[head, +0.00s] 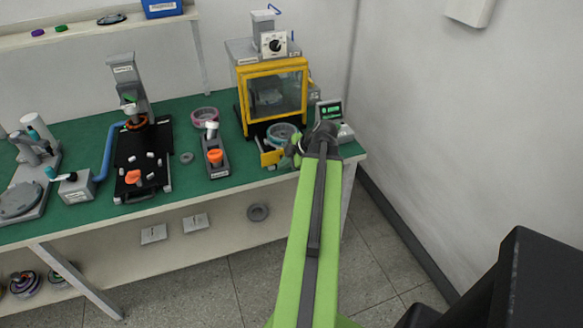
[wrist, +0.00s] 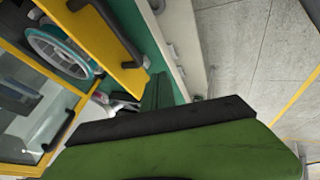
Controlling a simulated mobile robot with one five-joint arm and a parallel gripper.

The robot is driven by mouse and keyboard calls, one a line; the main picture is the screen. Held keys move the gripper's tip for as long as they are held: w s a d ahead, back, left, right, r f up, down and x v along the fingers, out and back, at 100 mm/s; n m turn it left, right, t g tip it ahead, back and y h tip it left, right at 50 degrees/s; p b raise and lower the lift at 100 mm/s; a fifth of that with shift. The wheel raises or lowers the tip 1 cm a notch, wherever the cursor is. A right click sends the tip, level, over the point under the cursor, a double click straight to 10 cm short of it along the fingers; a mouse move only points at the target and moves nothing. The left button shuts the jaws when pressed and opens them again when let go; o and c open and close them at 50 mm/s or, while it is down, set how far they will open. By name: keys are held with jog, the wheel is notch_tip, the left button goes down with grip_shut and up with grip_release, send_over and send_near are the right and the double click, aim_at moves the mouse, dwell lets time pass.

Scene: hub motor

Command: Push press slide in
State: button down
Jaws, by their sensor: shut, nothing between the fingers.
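The press (head: 272,92) is a yellow-framed box with a clear front window, at the back right of the green bench. Its slide (head: 268,157) sticks out at the front below the window. The slide has a yellow front with a dark handle bar (wrist: 118,32). A round part with a teal rim (head: 282,133) lies on the slide and also shows in the wrist view (wrist: 60,50). My gripper (head: 292,153) is shut and empty, close to the slide's front right.
A small display unit (head: 330,112) stands right of the press, partly behind my arm. A stand with an orange knob (head: 214,158) and a pink-rimmed ring (head: 205,115) are to the left. The bench ends just right of my gripper, with open floor in front.

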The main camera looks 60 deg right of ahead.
jog(key=w, duration=0.1)
jog(key=w+d+f, duration=0.1)
jog(key=w, duration=0.1)
jog(key=shift+w+d+f, duration=0.25)
jog(key=shift+d, duration=0.15)
jog(key=shift+w+d, duration=0.25)
jog(key=shift+w, duration=0.15)
jog(key=shift+d, duration=0.15)
jog(key=shift+w+d, duration=0.1)
jog(key=shift+w, duration=0.15)
send_near(259, 137)
jog(key=x, duration=0.5)
jog(key=shift+w+f, duration=0.1)
jog(key=shift+f, duration=0.05)
